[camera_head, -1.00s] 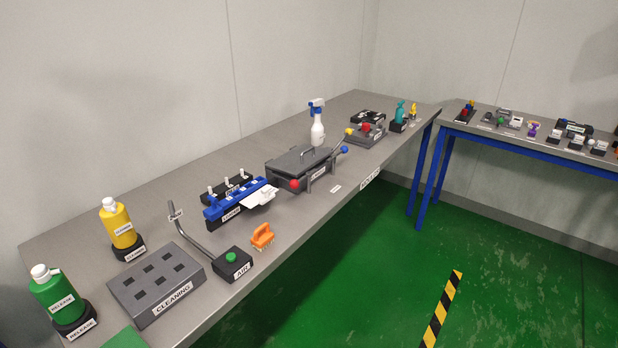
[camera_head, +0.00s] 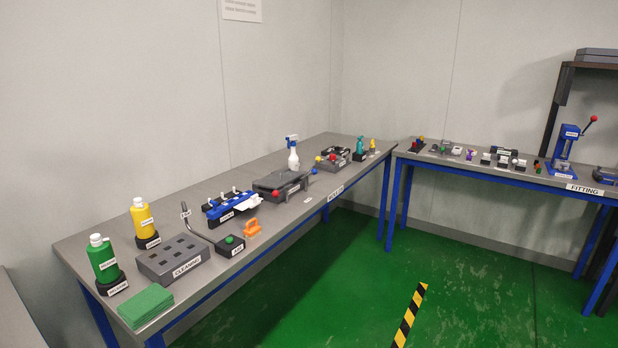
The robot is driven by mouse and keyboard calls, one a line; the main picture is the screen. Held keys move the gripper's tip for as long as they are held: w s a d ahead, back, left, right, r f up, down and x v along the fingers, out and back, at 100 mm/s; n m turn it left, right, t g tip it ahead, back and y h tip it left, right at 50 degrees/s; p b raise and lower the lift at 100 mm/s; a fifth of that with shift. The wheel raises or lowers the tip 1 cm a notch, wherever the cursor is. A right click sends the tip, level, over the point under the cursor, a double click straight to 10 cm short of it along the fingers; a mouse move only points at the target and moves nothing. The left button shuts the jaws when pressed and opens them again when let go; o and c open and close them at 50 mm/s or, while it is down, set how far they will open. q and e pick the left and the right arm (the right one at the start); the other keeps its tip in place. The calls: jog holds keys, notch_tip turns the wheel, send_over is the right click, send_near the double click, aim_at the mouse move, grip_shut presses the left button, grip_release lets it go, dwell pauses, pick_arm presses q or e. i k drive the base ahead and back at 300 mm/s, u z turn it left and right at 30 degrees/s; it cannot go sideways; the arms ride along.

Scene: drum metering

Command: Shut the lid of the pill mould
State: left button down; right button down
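A dark grey box-like unit (camera_head: 281,186) with a flat top plate stands mid-length on the long grey bench. It has a red knob at its near end and a blue knob at its far end, and its front label is too small to read. It may be the pill mould, but I cannot be sure. Its top plate looks lowered, though I cannot tell whether it is fully shut. A smaller grey unit (camera_head: 333,160) with red and yellow knobs stands farther along. Neither of my grippers is in view.
A fitting bench (camera_head: 540,179) stands right. Green floor (camera_head: 340,280) is open.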

aim_at(276, 180)
jog(key=z, duration=0.7)
jog(key=i, duration=1.2)
jog(key=u, duration=0.65)
